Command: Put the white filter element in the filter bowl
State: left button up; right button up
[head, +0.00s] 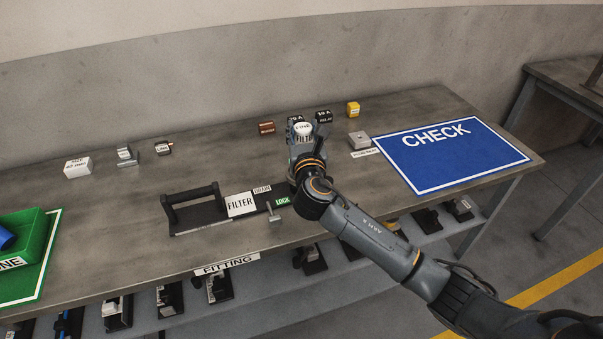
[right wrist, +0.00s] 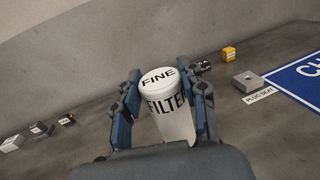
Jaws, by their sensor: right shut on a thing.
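The white filter element (right wrist: 172,118) is a cylinder with "FINE" on its top and "FILTER" on its side. In the right wrist view it stands between the two fingers of my right gripper (right wrist: 166,78), which is shut on it. In the head view the element (head: 303,130) shows at the tip of my right gripper (head: 306,136), over the back middle of the bench. I cannot make out the filter bowl for certain. A black station (head: 178,213) with a raised bar and a "FILTER" label (head: 241,204) lies nearer the front edge. My left gripper is not in view.
Small parts line the back: a brown block (head: 266,128), a yellow block (head: 353,109), a plug seat (head: 359,138). The blue CHECK mat (head: 450,165) is at right, a green tray (head: 30,245) at left. A metal T-handle (head: 273,212) stands near the "LOCK" label.

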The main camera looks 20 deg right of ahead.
jog(key=shift+w+a+f, duration=0.1)
jog(key=shift+w+f, duration=0.05)
jog(key=shift+f, duration=0.45)
jog(key=shift+w+f, duration=0.15)
jog(key=shift+f, duration=0.4)
jog(key=f, duration=0.2)
jog(key=shift+s+f+b, duration=0.2)
jog(key=shift+f+b, duration=0.15)
notch_tip(320, 180, down, 5)
jog(key=shift+w+r+b, duration=0.1)
jog(key=shift+r+b, duration=0.1)
jog(key=shift+b, duration=0.2)
jog(key=shift+f, duration=0.1)
jog(key=o, duration=1.2)
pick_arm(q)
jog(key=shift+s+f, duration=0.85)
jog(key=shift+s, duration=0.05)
pick_arm(e)
jog(key=shift+s, duration=0.2)
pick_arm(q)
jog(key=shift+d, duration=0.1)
pick_arm(e)
jog(key=v, duration=1.1)
jog(key=shift+s+a, duration=0.1)
jog(key=shift+s, duration=0.2)
